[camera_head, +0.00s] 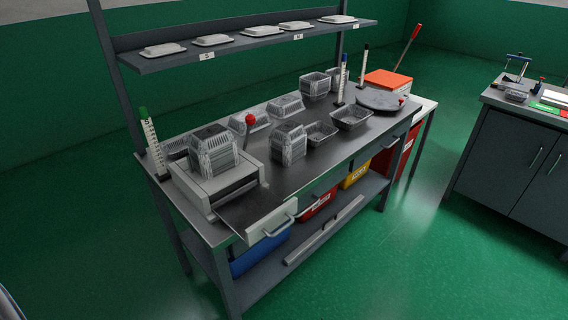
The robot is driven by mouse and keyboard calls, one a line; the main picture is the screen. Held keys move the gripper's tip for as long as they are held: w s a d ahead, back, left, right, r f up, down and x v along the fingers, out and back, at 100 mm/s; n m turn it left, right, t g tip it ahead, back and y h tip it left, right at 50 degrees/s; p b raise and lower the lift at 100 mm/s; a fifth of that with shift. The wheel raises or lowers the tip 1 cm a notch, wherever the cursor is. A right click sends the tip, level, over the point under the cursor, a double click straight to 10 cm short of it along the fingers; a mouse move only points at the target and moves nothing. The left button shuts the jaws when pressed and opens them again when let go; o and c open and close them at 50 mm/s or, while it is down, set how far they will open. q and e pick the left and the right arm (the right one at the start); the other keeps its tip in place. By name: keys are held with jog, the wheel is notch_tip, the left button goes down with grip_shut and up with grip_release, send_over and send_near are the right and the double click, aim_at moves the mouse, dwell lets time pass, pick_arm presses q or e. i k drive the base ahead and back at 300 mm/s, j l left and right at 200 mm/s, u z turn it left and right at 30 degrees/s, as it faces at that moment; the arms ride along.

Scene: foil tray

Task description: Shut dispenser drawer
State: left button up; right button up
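The grey dispenser (195,190) stands at the near left end of the dark workbench, with a stack of ribbed foil trays (213,150) on top. A drawer with a pale front (262,232) and a bar handle (282,226) stands out in front of the dispenser, at the bench's front edge. The drawer is open, and a dark flat area shows between its front and the dispenser. A red-knobbed lever (250,120) rises beside the dispenser. Neither of my grippers is in view.
More foil trays (352,117) and a round grey plate (380,100) are on the bench (330,160). A shelf (250,43) with several lidded trays hangs above. Blue (262,252) and yellow (355,176) bins sit below. The green floor in front is clear.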

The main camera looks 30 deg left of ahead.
aim_at(252, 211)
jog(key=k+l, duration=0.15)
jog(key=l, duration=0.2)
jog(key=k+l+u, duration=0.1)
jog(key=l, duration=0.25)
jog(key=k+l, duration=0.25)
jog(key=i+j, duration=0.35)
jog(key=j, duration=0.1)
